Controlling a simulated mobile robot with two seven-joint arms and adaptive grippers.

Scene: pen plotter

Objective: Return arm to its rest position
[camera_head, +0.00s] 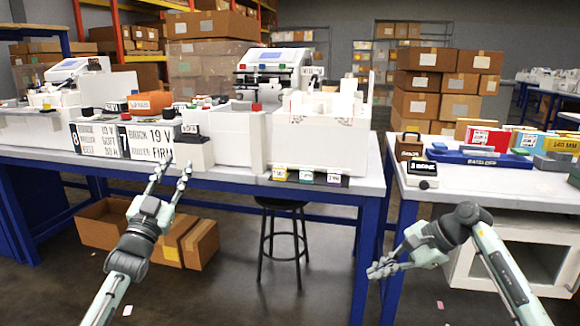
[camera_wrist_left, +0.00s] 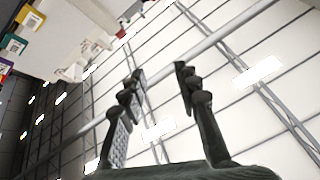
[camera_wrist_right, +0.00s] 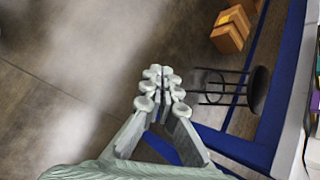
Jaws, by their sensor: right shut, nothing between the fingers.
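My left gripper (camera_head: 172,178) is open and empty in the head view, fingers pointing up in front of the left workbench's front edge. In the left wrist view its two fingers (camera_wrist_left: 160,85) stand apart with nothing between them, against the ceiling. My right gripper (camera_head: 372,272) is shut and empty in the head view, low over the floor in front of the gap between the benches. In the right wrist view its fingertips (camera_wrist_right: 160,75) are together above the floor.
The left workbench (camera_head: 225,172) carries a white plotter machine (camera_head: 320,125) and labelled boxes (camera_head: 98,140). The right workbench (camera_head: 470,185) holds a blue tool (camera_head: 480,157) and small boxes.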

